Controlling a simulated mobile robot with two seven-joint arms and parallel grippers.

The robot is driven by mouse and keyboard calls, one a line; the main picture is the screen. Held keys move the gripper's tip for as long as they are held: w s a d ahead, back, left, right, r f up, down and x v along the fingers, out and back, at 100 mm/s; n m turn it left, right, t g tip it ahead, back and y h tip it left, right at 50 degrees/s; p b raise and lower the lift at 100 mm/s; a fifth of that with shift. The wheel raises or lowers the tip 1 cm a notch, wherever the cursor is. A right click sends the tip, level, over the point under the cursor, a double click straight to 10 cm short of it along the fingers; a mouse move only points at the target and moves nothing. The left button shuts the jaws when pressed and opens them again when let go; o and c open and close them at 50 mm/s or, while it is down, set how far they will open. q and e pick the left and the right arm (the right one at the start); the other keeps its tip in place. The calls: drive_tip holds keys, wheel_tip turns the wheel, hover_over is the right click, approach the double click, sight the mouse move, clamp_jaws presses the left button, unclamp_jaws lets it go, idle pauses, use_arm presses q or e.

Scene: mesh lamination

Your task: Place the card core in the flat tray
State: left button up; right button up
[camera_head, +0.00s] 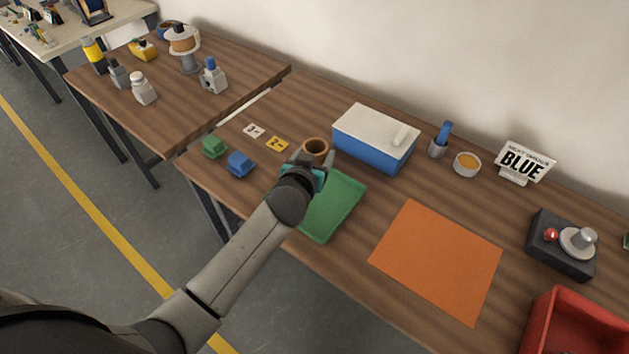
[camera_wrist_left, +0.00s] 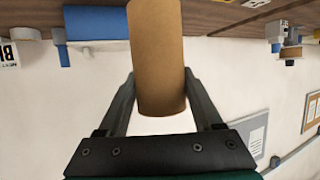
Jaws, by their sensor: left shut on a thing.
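The card core (camera_head: 316,147) is a brown cardboard tube, held upright with its open end up. In the left wrist view the card core (camera_wrist_left: 158,55) sits between both fingers. My left gripper (camera_head: 307,163) is shut on it, at the far-left end of the green flat tray (camera_head: 335,207) in the head view. The arm covers the tray's left part; the visible tray floor is empty. I cannot tell how high the core is above the tray or table. My right gripper is not in view.
A blue box with a white lid (camera_head: 374,138) stands behind the tray. An orange mat (camera_head: 437,259) lies to its right. Green (camera_head: 214,147) and blue (camera_head: 241,163) blocks lie left. A red bin (camera_head: 577,327) and a dark button box (camera_head: 562,245) are at the right.

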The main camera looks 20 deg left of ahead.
use_arm(q)
wheel_tip(320, 180, down, 8)
drive_tip(key=shift+r+b, duration=0.1)
drive_tip(key=shift+b, duration=1.15)
drive_tip(key=shift+f, duration=0.25)
drive_tip(key=o, duration=1.4)
drive_tip(key=shift+r, duration=0.15)
drive_tip(key=shift+r, duration=0.2)
drive_tip(key=p+v, duration=0.2)
drive_tip(key=v, duration=1)
drive_tip(key=shift+f, duration=0.15)
